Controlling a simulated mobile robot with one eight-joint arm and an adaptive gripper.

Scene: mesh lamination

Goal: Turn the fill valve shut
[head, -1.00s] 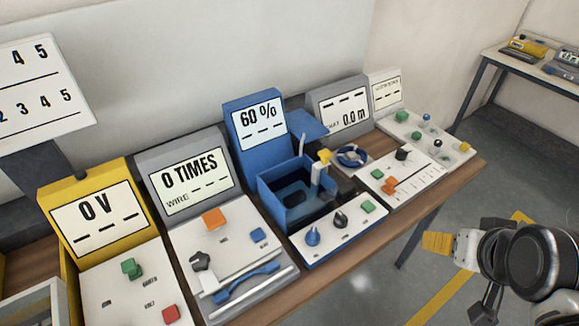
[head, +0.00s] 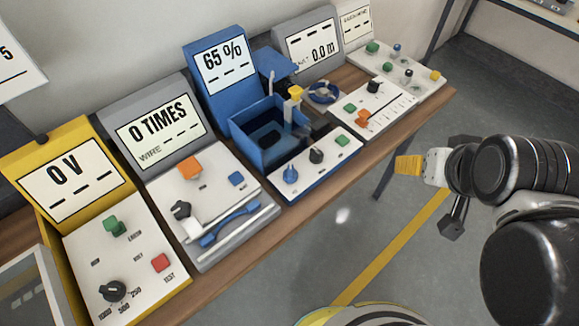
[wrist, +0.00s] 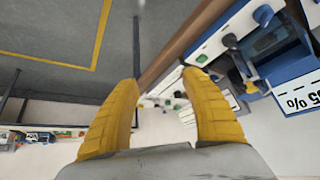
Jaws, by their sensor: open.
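The blue tank station (head: 222,88) stands mid-table, and its display (head: 222,62) reads 65 %. Its white front panel carries a blue knob (head: 290,173), a black knob (head: 316,155) and a green button (head: 342,141). A yellow-topped fitting (head: 295,93) stands at the tank's (head: 262,150) right edge. No readable label shows which one is the fill valve. My gripper (head: 408,165) is right of the station, out over the floor, touching nothing. In the wrist view its yellow fingers (wrist: 160,85) are apart and empty; the station's blue knob (wrist: 263,15) and black knob (wrist: 230,41) are at upper right.
Left of the tank are a grey wire-bending station (head: 160,125) and a yellow voltage tester (head: 70,185). Right of it are grey stations with a slider panel (head: 380,105) and coloured buttons. The floor (head: 400,250) before the table is open, with a yellow line.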

